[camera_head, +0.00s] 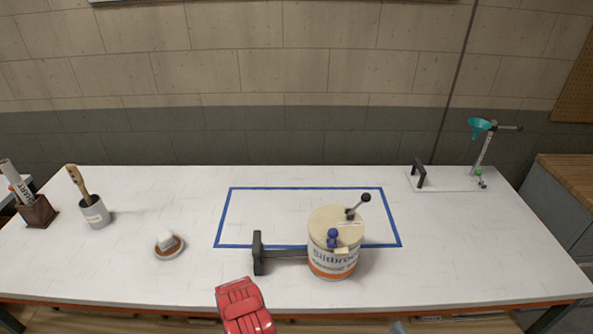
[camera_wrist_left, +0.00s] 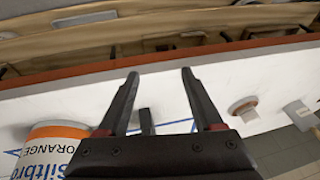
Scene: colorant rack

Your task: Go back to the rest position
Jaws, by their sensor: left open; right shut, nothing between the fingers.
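My left gripper (camera_wrist_left: 157,75) shows in the left wrist view, open with nothing between its two dark fingers. A white and orange paint can (camera_head: 333,262) stands on the white table (camera_head: 130,272), over the right front part of a blue tape rectangle (camera_head: 305,188). The can (camera_wrist_left: 50,150) also shows at the left of the left wrist view.
A black upright handle (camera_head: 259,255) stands beside the can. A brush cup (camera_head: 96,214), a small dish (camera_head: 168,250) and a brown holder (camera_head: 38,214) are on the left. A stand with a teal funnel (camera_head: 480,127) is at the back right. The table's right front is clear.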

